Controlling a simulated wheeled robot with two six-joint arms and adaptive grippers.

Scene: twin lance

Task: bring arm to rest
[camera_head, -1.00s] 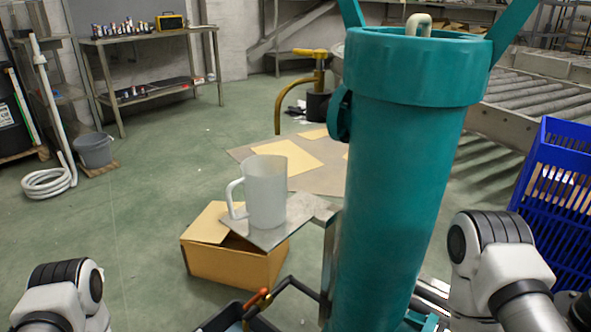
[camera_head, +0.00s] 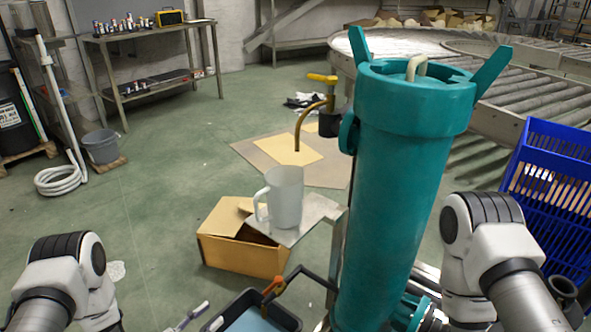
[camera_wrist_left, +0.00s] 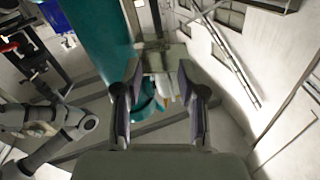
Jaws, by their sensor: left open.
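My left gripper (camera_wrist_left: 161,105) is open in the left wrist view, with two dark fingers apart and nothing held between them. Teal and pale shapes show beyond the fingers, too small to name. In the head view my left arm (camera_head: 65,275) comes in at the bottom left, and its gripper is not clear there. My right arm (camera_head: 490,250) comes in at the bottom right, beside the teal cylinder (camera_head: 405,190); its gripper is not visible.
A translucent pitcher (camera_head: 285,195) stands on a metal plate (camera_head: 318,208) by the cylinder. A cardboard box (camera_head: 240,255) sits below it. A blue crate (camera_head: 548,190) stands at right. A dark tray (camera_head: 285,318) is at the bottom. The green floor at left is mostly clear.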

